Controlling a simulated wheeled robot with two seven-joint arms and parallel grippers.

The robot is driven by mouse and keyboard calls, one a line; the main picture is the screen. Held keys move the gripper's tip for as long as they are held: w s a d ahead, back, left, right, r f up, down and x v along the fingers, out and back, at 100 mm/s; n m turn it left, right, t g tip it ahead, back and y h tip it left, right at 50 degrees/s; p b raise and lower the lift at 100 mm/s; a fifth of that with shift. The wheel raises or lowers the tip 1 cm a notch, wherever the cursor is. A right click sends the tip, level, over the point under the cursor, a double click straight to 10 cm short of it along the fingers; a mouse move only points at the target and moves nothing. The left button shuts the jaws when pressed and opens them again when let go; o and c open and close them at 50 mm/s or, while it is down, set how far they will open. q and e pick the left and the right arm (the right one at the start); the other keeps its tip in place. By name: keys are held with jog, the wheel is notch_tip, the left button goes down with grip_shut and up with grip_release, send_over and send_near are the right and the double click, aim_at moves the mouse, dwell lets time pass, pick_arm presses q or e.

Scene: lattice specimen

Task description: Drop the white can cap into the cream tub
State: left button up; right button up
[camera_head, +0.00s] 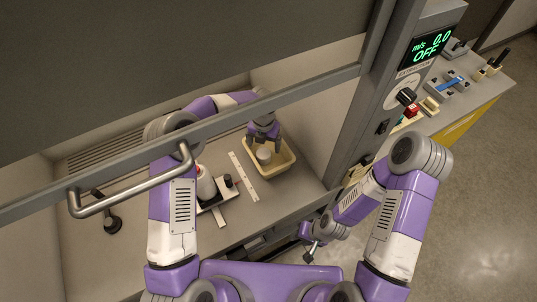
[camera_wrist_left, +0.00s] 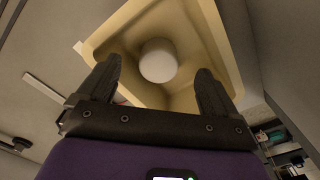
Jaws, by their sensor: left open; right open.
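The cream tub (camera_head: 285,168) stands on the hood floor, and it fills the top of the left wrist view (camera_wrist_left: 111,36). The white can cap (camera_head: 263,156) shows within the tub's outline. In the left wrist view the cap (camera_wrist_left: 158,61) is a round white disc between and beyond my fingertips, apart from both fingers. I cannot tell whether it rests on the tub's floor. My left gripper (camera_head: 264,139) is open above the tub, and its spread fingers show in the wrist view (camera_wrist_left: 159,80). My right gripper (camera_head: 312,250) is open, low outside the hood's front.
A white can (camera_head: 206,184) with a dark knob beside it stands left of the tub. A pale strip (camera_head: 243,176) lies between them. The raised sash with its grey handle (camera_head: 130,192) crosses the front. A side bench (camera_head: 460,92) with small items is at right.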

pick_arm(q)
notch_tip(320, 180, up, 7)
jog(key=shift+r, duration=0.15)
dwell(0.4)
